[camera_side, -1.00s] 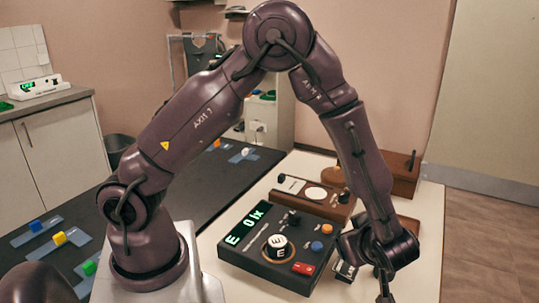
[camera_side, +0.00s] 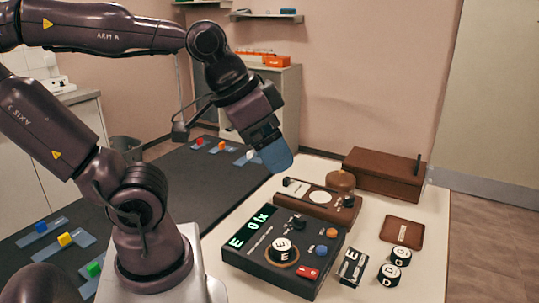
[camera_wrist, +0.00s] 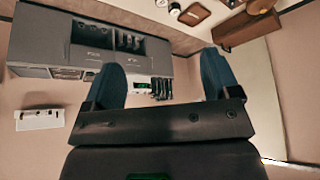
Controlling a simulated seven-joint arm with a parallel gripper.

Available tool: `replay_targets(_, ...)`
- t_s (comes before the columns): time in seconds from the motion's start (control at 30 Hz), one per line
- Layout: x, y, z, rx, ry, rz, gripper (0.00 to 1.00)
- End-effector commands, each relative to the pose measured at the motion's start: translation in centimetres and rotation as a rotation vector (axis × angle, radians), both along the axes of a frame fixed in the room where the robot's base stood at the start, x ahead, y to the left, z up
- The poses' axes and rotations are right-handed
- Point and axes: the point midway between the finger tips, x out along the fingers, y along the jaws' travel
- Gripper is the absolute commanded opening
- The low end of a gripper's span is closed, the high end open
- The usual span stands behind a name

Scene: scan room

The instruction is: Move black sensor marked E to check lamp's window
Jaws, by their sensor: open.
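The black sensor marked E (camera_side: 281,247), with a white top, sits upright in a ring on the black meter box (camera_side: 258,268). The box's green display reads "E 0 lx". Behind it, a brown unit with a pale round window (camera_side: 318,196) looks like the check lamp; the window is uncovered. My gripper (camera_side: 275,157) is up in the air, behind and above the brown unit, well away from the sensor. In the wrist view its two blue fingers (camera_wrist: 162,80) are wide apart with nothing between them.
Sensors D (camera_side: 389,275) and G (camera_side: 399,257) stand right of the meter box, beside a small black-and-white card (camera_side: 351,267). A brown tray (camera_side: 401,233) and a wooden box (camera_side: 384,174) lie behind. Coloured blocks sit on the dark bench at left.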

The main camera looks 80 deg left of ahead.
Motion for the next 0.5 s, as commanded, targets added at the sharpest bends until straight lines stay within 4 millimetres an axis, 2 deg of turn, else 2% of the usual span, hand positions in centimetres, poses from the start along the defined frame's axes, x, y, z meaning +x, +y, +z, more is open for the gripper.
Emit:
replay_targets(0.4,-0.19,0.17,-0.03,0.008,0.006,0.001,0.82)
replay_targets(0.5,-0.12,0.74,-0.24,0.008,0.017,0.03,0.82)
